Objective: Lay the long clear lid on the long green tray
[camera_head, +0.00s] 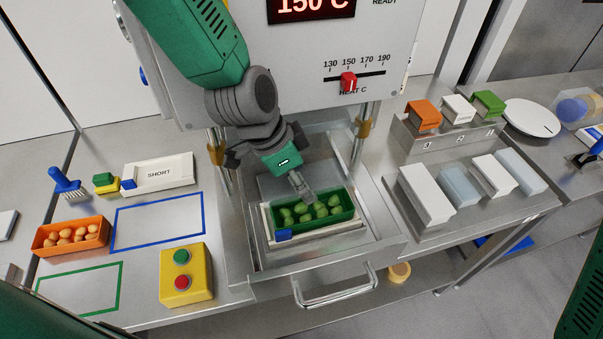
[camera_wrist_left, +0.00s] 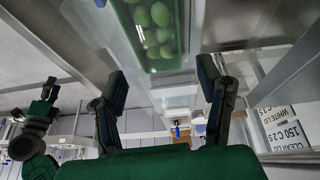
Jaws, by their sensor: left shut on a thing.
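The long green tray (camera_head: 338,199) holds several green filled pasta pieces and sits in a pale frame in the pulled-out drawer under the press. It also shows in the left wrist view (camera_wrist_left: 122,25). My left gripper (camera_head: 306,194) reaches down over the tray's middle. In the left wrist view (camera_wrist_left: 163,82) its fingers stand apart, shut on a see-through thing that seems to be the long clear lid. The lid's edges are hard to make out, so I cannot tell whether it touches the tray.
The press's posts (camera_head: 362,125) flank the drawer; its handle (camera_head: 335,287) faces front. A yellow button box (camera_head: 186,275) and orange tray (camera_head: 70,237) stand left. White lids (camera_head: 425,195) and clear lids (camera_head: 459,187) fill the right rack. The blue-outlined area (camera_head: 158,222) is empty.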

